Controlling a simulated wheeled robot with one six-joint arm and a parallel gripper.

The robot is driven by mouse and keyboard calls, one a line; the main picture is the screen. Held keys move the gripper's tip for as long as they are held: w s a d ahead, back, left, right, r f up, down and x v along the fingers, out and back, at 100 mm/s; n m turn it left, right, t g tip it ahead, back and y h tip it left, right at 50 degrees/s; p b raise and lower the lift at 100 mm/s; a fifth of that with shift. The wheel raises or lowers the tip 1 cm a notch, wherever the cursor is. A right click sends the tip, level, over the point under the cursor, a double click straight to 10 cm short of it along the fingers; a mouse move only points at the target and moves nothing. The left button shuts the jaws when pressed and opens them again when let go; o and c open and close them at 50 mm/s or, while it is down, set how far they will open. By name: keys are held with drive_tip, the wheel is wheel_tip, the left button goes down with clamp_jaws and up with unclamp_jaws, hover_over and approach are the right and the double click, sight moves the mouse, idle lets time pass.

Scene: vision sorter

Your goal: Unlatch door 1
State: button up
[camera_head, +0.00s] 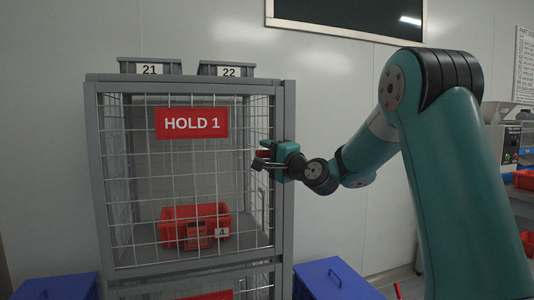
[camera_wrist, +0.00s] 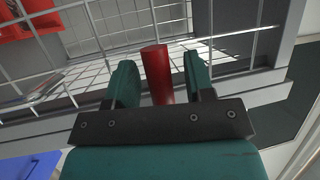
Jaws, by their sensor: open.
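Door 1 is a grey-framed wire mesh door (camera_head: 184,180) with a red HOLD 1 sign (camera_head: 192,123), and it looks shut. A red latch handle (camera_wrist: 156,72) stands out from the door's right side in the wrist view. My gripper (camera_wrist: 162,78) is open, with one teal finger on each side of the red handle. Small gaps show between the handle and the fingers. In the head view my gripper (camera_head: 265,160) is at the door's right edge. The handle's base is partly hidden.
Inside the cage stands a red bin (camera_head: 181,213) with a label. Grey bins 21 (camera_head: 128,68) and 22 (camera_head: 208,70) stand on top. Blue lidded boxes stand low at left (camera_head: 58,288) and right (camera_head: 335,282).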

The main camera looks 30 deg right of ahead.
clamp_jaws()
idle(0.3)
